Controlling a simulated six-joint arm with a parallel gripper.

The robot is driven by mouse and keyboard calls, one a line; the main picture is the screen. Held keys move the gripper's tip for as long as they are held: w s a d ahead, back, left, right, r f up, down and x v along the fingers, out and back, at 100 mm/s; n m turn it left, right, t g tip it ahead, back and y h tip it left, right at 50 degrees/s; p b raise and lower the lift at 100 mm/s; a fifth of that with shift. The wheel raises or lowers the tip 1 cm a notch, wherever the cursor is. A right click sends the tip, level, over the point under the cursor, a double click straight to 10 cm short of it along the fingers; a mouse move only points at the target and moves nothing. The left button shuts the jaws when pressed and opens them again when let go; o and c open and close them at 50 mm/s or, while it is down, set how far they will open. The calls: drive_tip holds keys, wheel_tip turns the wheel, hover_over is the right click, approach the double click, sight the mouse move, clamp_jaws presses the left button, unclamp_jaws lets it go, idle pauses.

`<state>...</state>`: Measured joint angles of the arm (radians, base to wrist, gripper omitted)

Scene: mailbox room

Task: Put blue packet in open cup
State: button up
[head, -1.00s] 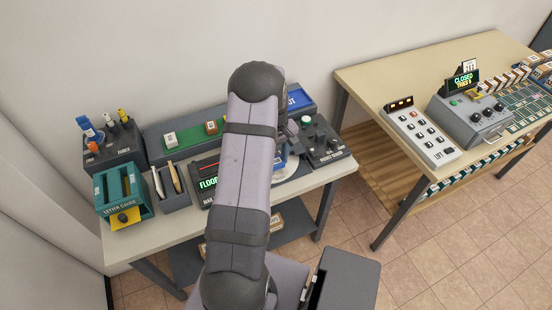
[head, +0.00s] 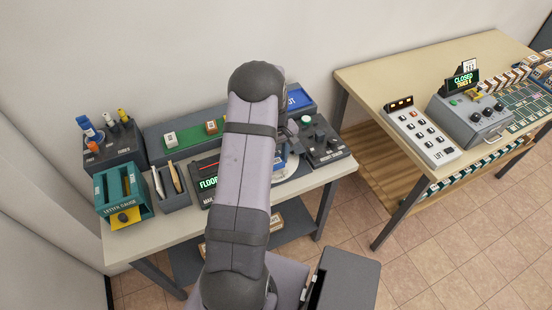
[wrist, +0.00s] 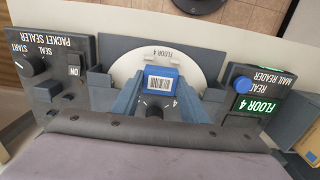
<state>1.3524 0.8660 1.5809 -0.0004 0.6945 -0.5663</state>
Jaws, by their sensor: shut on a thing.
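The blue packet (wrist: 161,84), with a white barcode label, is between the fingers of my gripper (wrist: 158,92) in the wrist view. My gripper is shut on it. No open cup can be made out clearly. In the head view my arm hides the gripper, and a bit of blue shows at its right edge.
The packet sealer (wrist: 42,65) and the mail reader (wrist: 252,95), lit FLOOR 4, flank the plate in the wrist view. In the head view a teal letter gauge (head: 123,190) and a pen holder (head: 115,145) stand at left. A second table (head: 400,75) is at right.

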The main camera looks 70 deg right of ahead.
drive_tip(key=shift+f+b, duration=1.1)
drive_tip(key=shift+f, duration=0.45)
drive_tip(key=o, duration=1.5)
drive_tip(key=shift+c, duration=0.2)
drive_tip(key=shift+r, duration=0.15)
drive_tip(key=shift+r+p, duration=2.25)
drive_tip(key=shift+r, duration=0.65)
